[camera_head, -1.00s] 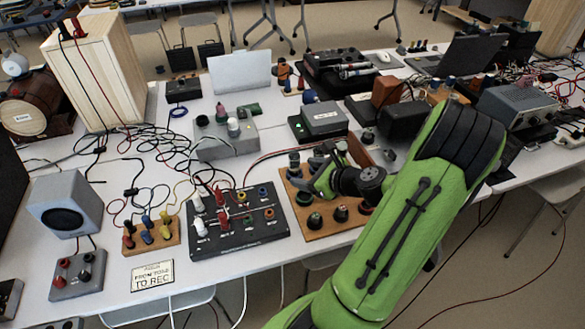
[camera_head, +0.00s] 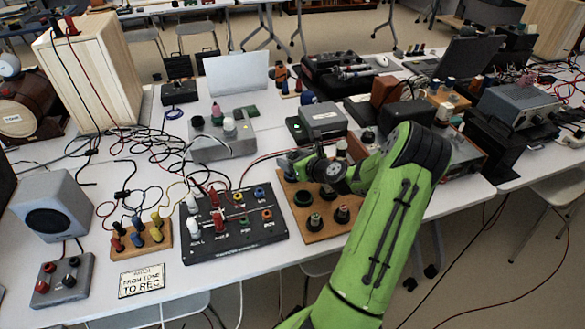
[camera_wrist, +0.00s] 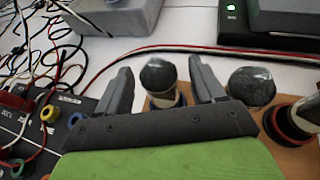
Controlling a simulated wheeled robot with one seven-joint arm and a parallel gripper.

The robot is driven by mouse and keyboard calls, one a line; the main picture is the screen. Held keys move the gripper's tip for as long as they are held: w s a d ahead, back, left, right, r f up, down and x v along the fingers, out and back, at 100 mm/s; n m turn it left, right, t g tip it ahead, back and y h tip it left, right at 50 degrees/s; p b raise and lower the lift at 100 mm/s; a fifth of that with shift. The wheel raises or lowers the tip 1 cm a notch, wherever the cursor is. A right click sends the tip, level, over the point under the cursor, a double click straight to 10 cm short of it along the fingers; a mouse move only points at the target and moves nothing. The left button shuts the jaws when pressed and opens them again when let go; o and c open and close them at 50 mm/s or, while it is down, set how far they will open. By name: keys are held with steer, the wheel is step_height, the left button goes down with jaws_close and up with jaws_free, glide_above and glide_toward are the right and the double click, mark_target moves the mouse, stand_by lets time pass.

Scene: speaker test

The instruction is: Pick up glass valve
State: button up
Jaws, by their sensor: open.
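A glass valve (camera_wrist: 157,76) with a dark, rounded top and a paler lower part stands upright between the fingers of my gripper (camera_wrist: 161,68) in the wrist view. The fingers are open, with a gap visible on both sides of it. A second dark-topped glass valve (camera_wrist: 251,88) stands just right of the right finger. Both are on a wooden board (camera_wrist: 300,158). In the head view my gripper (camera_head: 290,162) is over the board's back left part and hides the valve between its fingers.
A black control panel (camera_head: 234,229) with coloured knobs and plugs lies left of the wooden board. Behind are a grey box (camera_head: 222,138) and a power unit (camera_head: 322,119). Red and black wires (camera_wrist: 150,50) run behind the valves.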

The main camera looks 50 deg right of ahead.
steer(key=shift+w+f, duration=0.1)
steer(key=shift+w, duration=0.25)
steer(key=shift+s, duration=0.1)
steer(key=c, duration=1.1)
